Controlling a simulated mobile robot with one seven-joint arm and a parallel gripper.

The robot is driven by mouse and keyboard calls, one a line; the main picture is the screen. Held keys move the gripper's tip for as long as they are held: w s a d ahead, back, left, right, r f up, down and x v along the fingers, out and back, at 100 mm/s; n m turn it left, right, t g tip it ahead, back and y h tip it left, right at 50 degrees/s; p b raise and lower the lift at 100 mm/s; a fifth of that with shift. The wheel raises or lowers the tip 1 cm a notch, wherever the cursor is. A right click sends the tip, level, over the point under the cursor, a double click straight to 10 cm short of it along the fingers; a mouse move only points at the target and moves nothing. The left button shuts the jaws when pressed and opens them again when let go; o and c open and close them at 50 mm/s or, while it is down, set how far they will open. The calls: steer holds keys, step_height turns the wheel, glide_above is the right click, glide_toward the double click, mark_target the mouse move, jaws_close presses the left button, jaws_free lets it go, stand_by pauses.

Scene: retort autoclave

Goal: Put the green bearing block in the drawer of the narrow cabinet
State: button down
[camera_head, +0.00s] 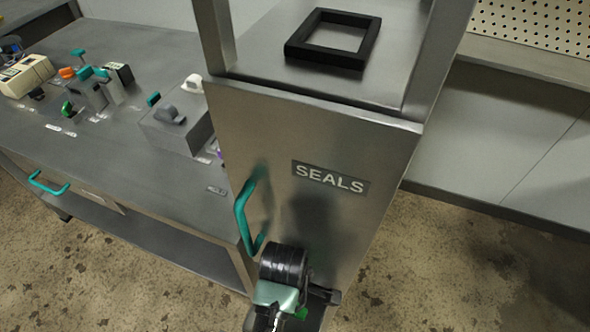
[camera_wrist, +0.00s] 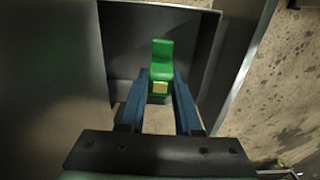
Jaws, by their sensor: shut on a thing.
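The green bearing block (camera_wrist: 162,58), with a yellow patch on it, is between the blue fingers of my gripper (camera_wrist: 161,78) in the wrist view. A sliver of it (camera_head: 301,313) shows beside my gripper (camera_head: 306,300) in the head view. My gripper is shut on the block. In the wrist view the block is over an open, dark-walled drawer-like space (camera_wrist: 122,45). Whether it touches the bottom I cannot tell.
A grey workbench (camera_head: 120,160) with several coloured parts and a grey box (camera_head: 178,125) stands left of the cabinet. It has a teal-handled drawer (camera_head: 48,184). A black square frame (camera_head: 333,38) lies on the cabinet's shelf. Open floor (camera_head: 450,270) lies to the right.

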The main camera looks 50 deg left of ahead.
step_height(320, 180, down, 10)
steer(key=shift+b, duration=1.25)
steer(key=shift+f, duration=0.15)
steer(key=c, duration=0.6)
jaws_free()
step_height(320, 180, up, 12)
steer(key=p, duration=0.3)
steer(key=shift+r, duration=0.2)
